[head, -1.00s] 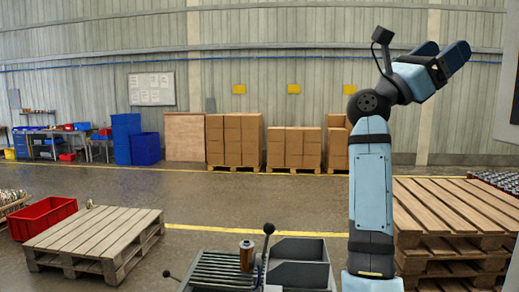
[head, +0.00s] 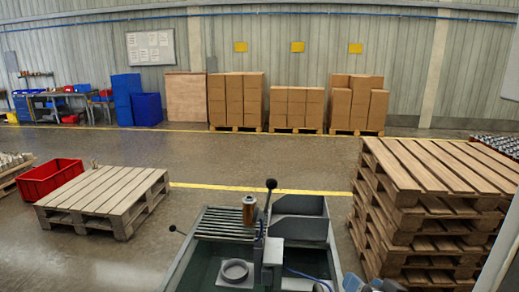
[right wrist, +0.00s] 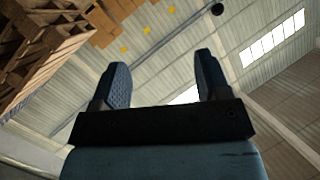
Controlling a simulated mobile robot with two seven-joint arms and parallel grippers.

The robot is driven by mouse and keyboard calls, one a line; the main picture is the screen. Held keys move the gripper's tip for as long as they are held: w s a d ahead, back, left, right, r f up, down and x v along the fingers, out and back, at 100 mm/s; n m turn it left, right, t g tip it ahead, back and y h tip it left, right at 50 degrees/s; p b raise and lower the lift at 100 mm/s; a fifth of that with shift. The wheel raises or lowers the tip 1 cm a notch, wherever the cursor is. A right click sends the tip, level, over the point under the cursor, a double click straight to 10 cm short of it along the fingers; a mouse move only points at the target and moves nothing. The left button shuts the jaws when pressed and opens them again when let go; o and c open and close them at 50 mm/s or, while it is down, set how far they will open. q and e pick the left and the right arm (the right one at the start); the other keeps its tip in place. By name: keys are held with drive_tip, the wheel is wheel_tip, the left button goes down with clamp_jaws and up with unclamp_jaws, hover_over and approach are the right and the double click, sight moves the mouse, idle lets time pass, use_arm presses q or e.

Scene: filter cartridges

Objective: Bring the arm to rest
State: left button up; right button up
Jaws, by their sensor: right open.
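My right gripper (right wrist: 161,80) shows in the right wrist view. Its two dark fingers stand well apart with nothing between them, against the wall and roof of the hall. In the head view I cannot make out its fingers; only small blue and dark parts show at the bottom edge, right of centre. My left gripper is in neither view. A brown cylindrical cartridge (head: 249,210) stands upright at the right end of a slatted rack (head: 218,224) in the head view, clear of my gripper.
A machine bed with a grey ring (head: 234,271), a dark bin (head: 300,229) and a black-knobbed lever (head: 270,190) is at bottom centre. A tall pallet stack (head: 400,215) stands right. A low pallet (head: 100,195) and red crate (head: 50,180) are left. The floor behind is open.

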drive_tip(key=s+d+f+n+g+h, duration=0.2)
drive_tip(key=s+f+g, duration=0.5)
drive_tip(key=s, duration=0.7)
drive_tip(key=s+d+f+n+g+h, duration=0.2)
drive_tip(key=s+f+g, duration=0.2)
drive_tip(key=s+f, duration=0.65)
drive_tip(key=w+a+f+n+t+y+p, duration=0.1)
drive_tip(key=w+a+f+t+y+p, duration=0.2)
drive_tip(key=a+f+t+p, duration=0.2)
drive_tip(key=shift+w+a+f+t, duration=0.3)
drive_tip(key=shift+a+f+t, duration=0.2)
drive_tip(key=shift+a+t, duration=0.45)
drive_tip(key=shift+d, duration=0.15)
